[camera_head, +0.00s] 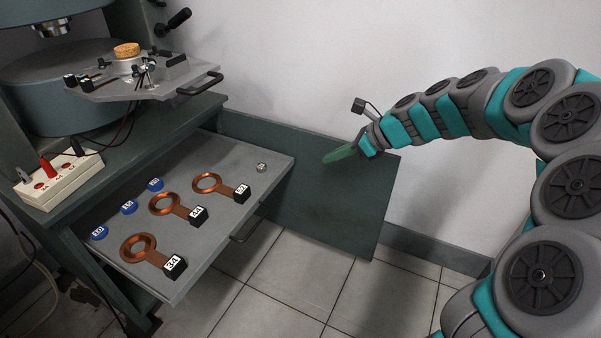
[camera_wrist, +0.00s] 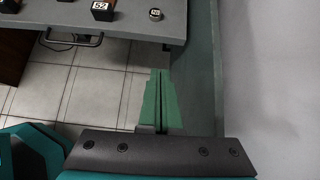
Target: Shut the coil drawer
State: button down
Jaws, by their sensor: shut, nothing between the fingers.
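The coil drawer (camera_head: 215,240) is pulled out from the green bench, its grey top surface showing. Several copper ring coils with black numbered blocks lie on it, such as the front coil (camera_head: 139,247). The drawer's handle (camera_head: 249,224) is on its front edge; it also shows in the wrist view (camera_wrist: 72,40). My gripper (camera_head: 336,155) is shut and empty, its green fingers pointing left, to the right of the drawer and apart from it. In the wrist view, the gripper (camera_wrist: 161,75) is over the floor, near the drawer's front edge (camera_wrist: 150,29).
A green panel (camera_head: 330,200) stands behind the drawer's right side, along the white wall. A small round metal piece (camera_head: 262,167) and blue discs (camera_head: 128,207) lie on the drawer. A grey plate with a handle (camera_head: 206,82) juts out above. The tiled floor in front is clear.

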jog(key=d+f, duration=0.1)
jog(key=b, duration=0.3)
send_near(287, 170)
jog(key=x, duration=0.6)
jog(key=shift+f, duration=0.1)
jog(key=shift+a+p, duration=0.1)
jog(key=shift+p, duration=0.2)
